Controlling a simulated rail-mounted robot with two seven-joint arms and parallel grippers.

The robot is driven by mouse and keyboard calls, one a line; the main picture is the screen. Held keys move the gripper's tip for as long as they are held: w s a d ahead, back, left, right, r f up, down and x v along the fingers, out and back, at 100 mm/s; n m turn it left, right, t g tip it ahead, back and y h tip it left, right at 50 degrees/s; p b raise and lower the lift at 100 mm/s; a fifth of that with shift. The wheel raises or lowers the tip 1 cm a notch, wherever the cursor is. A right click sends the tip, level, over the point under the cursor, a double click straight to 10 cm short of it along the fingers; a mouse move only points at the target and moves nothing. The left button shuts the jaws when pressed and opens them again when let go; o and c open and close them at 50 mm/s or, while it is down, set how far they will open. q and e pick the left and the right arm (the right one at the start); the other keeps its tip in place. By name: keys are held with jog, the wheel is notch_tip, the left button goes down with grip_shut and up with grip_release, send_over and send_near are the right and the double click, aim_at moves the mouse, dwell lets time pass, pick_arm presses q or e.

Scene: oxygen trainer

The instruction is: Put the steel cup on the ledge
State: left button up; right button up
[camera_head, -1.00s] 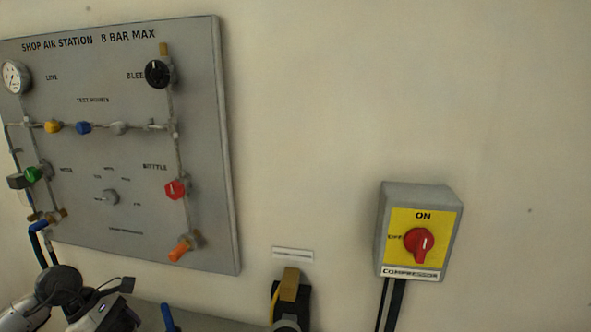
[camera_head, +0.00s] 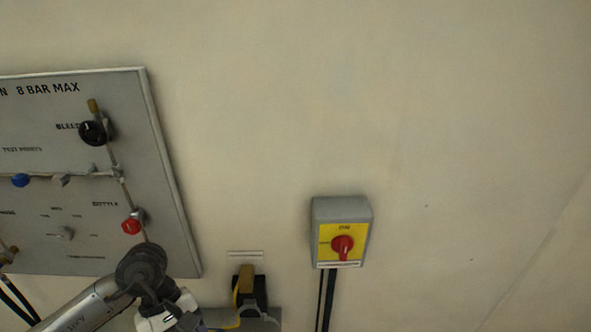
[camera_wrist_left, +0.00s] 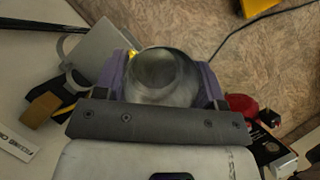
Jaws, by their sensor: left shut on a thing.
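The steel cup (camera_wrist_left: 165,75) shows in the left wrist view as a round grey vessel with a dark opening, seen from above. My left gripper (camera_wrist_left: 165,82) is shut on it, with a purple finger on either side. In the head view my left wrist comes in from the left to the bottom edge, and the cup cannot be made out there. A flat grey ledge (camera_head: 262,322) shows at the bottom of the head view, right of my wrist. A grey flat surface (camera_wrist_left: 98,52), apparently the same ledge, lies beside the cup in the wrist view. My right gripper is out of view.
A brass-coloured fitting in a black holder (camera_head: 247,282) stands on the wall by the ledge, with a yellow cable near it. The compressor switch box (camera_head: 341,232) and air panel (camera_head: 160,180) are on the wall. A red round object (camera_wrist_left: 240,104) lies below right of the cup.

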pick_arm(q)
jog(key=s+r+m+y+p, duration=0.1)
jog(key=r+m+p, duration=0.2)
jog(key=r+p, duration=0.7)
jog(key=s+r+m+g+y+p, duration=0.1)
jog(key=s+r+m+y+p, duration=0.1)
jog(key=r+p, duration=0.8)
jog(key=s+r+m+g+y+p, duration=0.1)
jog(key=r+m+p, duration=0.2)
jog(key=r+p, duration=0.7)
jog(key=shift+s+r+m, duration=0.3)
jog(key=shift+r, duration=0.35)
jog(key=shift+a, duration=0.1)
